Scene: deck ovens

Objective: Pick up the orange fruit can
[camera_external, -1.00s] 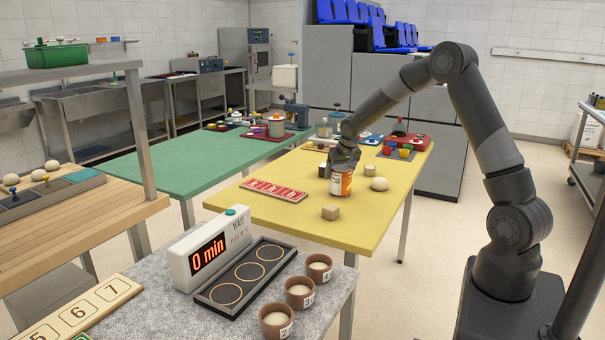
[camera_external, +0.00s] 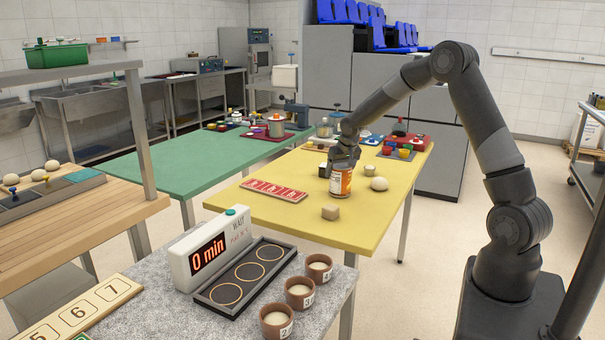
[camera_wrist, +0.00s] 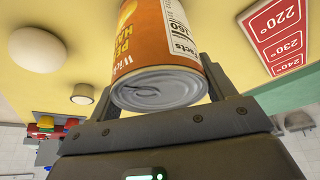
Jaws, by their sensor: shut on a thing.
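The orange fruit can (camera_external: 341,181) has an orange and white label and stands on the yellow table, as far as I can tell. In the wrist view the can (camera_wrist: 158,45) fills the upper middle, with its silver end facing the camera. My gripper (camera_external: 341,163) comes down over the can from above. In the wrist view its two fingers (camera_wrist: 160,88) sit on either side of the can and are shut on it. Whether the can's far end touches the table is hard to tell.
Small colored pots (camera_external: 398,151) stand behind. The table's front is mostly clear.

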